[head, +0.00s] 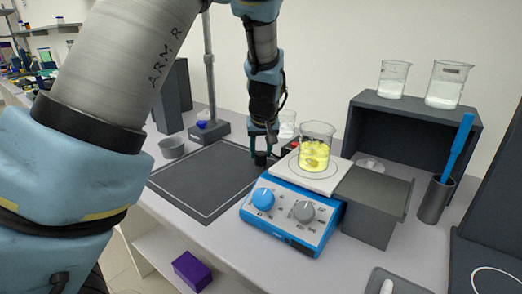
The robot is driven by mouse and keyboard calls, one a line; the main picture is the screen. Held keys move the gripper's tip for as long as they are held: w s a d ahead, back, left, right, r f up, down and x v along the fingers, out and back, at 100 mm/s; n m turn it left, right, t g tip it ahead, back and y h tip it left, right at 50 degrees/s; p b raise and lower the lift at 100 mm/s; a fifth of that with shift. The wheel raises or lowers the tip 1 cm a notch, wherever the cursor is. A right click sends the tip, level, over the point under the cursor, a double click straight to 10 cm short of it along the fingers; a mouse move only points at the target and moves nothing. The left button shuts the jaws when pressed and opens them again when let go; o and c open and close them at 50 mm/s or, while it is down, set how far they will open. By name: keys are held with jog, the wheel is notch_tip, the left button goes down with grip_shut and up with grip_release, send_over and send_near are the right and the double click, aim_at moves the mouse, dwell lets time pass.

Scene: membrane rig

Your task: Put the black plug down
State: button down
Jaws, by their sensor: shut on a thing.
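My gripper (262,148) points down over the right edge of the dark grey mat (190,195), just left of the hotplate. It is shut on the black plug (261,159), a small dark piece that shows low between the fingertips. The plug is close to the mat; I cannot tell whether it touches it. The arm's wrist hides part of the view behind the gripper.
A blue hotplate (290,222) carries a beaker of yellow liquid (315,150) right of my gripper. A small beaker (288,122) stands behind. The mat's left and middle are clear.

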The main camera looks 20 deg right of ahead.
jog(key=shift+f, duration=0.15)
jog(key=shift+c, duration=2.2)
grip_release()
jog(key=b+v, duration=0.1)
jog(key=v, duration=1.1)
jog(key=a+f, duration=0.3)
jog(key=a, duration=0.6)
jog(key=a+f+n+g, duration=0.1)
jog(key=a+f, duration=0.1)
jog(key=a, duration=0.8)
jog(key=s+a+f+n+g+y, duration=0.1)
jog(key=a+f, duration=0.2)
jog(key=a, duration=0.6)
jog(key=shift+a+f, duration=0.25)
jog(key=shift+f, duration=0.05)
jog(key=s+a+f, duration=0.1)
jog(key=s+a, duration=0.3)
jog(key=a, duration=0.2)
jog(key=shift+s+f+g, duration=0.3)
jog(key=shift+f+g, duration=0.1)
